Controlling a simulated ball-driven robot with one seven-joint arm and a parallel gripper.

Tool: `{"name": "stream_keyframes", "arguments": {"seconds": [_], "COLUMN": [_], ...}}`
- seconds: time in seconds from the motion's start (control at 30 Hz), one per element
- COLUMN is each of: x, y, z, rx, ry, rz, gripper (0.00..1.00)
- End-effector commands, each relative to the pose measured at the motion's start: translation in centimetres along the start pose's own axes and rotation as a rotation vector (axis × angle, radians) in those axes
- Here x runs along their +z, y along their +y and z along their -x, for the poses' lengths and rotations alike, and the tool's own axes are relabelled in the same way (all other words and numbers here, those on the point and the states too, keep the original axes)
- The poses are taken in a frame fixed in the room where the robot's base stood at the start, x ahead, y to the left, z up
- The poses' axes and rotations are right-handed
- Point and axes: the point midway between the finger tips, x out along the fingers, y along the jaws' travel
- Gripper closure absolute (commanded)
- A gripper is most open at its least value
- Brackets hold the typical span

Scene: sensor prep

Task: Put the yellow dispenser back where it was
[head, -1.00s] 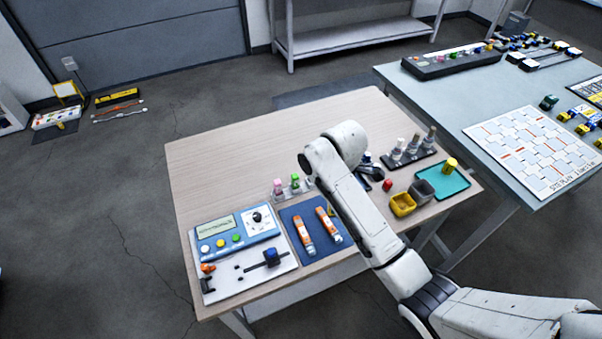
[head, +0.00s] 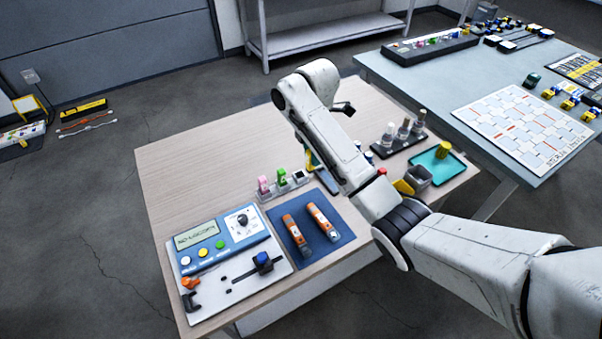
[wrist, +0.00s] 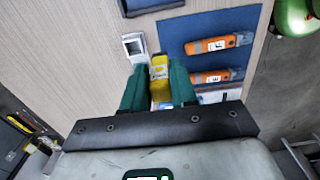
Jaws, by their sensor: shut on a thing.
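The yellow dispenser (wrist: 159,78) is held between the two green fingertips of my gripper (wrist: 158,88) in the wrist view. In the head view only a sliver of yellow (head: 309,159) shows beside my arm, which hides most of the gripper. A pale rack (head: 285,187) stands on the wooden table, with a pink dispenser (head: 263,186) and a green dispenser (head: 281,177) in it. The rack's right end has a dark, empty-looking place. In the wrist view a white block with a grey square (wrist: 133,46) lies left of the yellow dispenser, apart from it.
A blue mat (head: 333,212) with two orange tools (head: 297,234) lies in front of the rack. A blue meter (head: 222,241) is at the left. A bottle stand (head: 404,141), a teal tray (head: 447,170) and small bins (head: 418,177) are at the right. The table's back left is clear.

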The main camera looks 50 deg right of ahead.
Motion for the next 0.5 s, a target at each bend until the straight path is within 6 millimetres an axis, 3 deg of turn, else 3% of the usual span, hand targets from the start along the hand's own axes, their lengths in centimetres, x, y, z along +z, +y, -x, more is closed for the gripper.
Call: {"name": "stream_keyframes", "arguments": {"seconds": [0.17, 0.5], "x": [-0.3, -0.5], "y": [2.3, 5.0], "z": [-3.1, -5.6], "rx": [-0.001, 0.0], "ry": [-0.001, 0.0], "rz": [0.001, 0.0], "gripper": [0.92, 0.92]}}
